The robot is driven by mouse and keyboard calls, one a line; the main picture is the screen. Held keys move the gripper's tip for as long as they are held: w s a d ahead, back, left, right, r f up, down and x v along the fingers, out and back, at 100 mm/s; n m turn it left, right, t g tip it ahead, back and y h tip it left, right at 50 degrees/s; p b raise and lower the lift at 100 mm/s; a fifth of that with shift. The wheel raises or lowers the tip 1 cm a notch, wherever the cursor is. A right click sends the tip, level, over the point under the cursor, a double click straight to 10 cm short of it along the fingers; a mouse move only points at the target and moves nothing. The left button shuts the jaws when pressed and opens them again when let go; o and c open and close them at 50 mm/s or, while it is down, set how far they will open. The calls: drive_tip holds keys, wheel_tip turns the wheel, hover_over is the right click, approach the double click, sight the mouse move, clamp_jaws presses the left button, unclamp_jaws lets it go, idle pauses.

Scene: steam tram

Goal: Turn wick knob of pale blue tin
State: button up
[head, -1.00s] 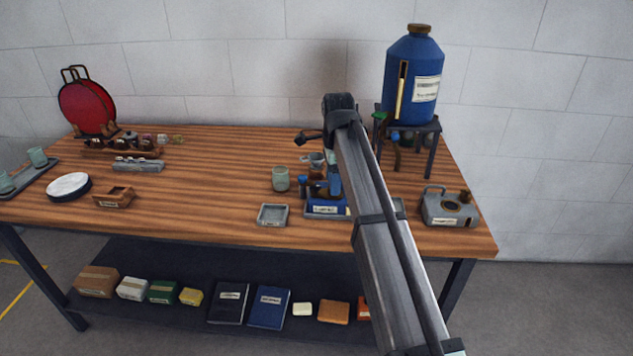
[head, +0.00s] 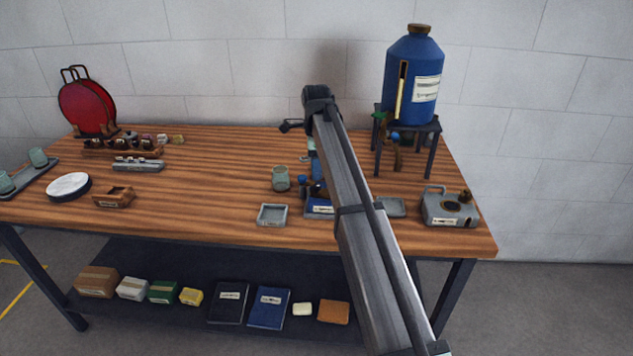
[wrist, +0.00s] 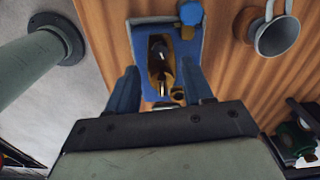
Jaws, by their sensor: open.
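A blue open-topped tin (head: 320,207) with a white label stands near the front of the table, partly hidden by my arm in the head view. In the wrist view the blue tin (wrist: 140,35) lies straight ahead of the jaws, with brass-coloured parts (wrist: 161,72) inside it. A round blue knob-like piece (wrist: 190,13) shows at its far right corner. I cannot tell which part is the wick knob. My gripper (wrist: 161,68) is open, its two fingers apart on either side of the brass parts; contact is unclear. A grey-blue can (head: 436,212) with a handle stands at right.
A green-grey cup (head: 280,179) and a small square tray (head: 272,216) stand left of the blue tin. A grey tray (head: 391,208) lies right of it. A large blue tank (head: 410,80) stands on a dark stand behind.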

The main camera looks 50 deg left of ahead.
sight(316, 186)
drive_tip(key=shift+f, duration=2.8)
drive_tip(key=shift+c, duration=0.2)
clamp_jaws()
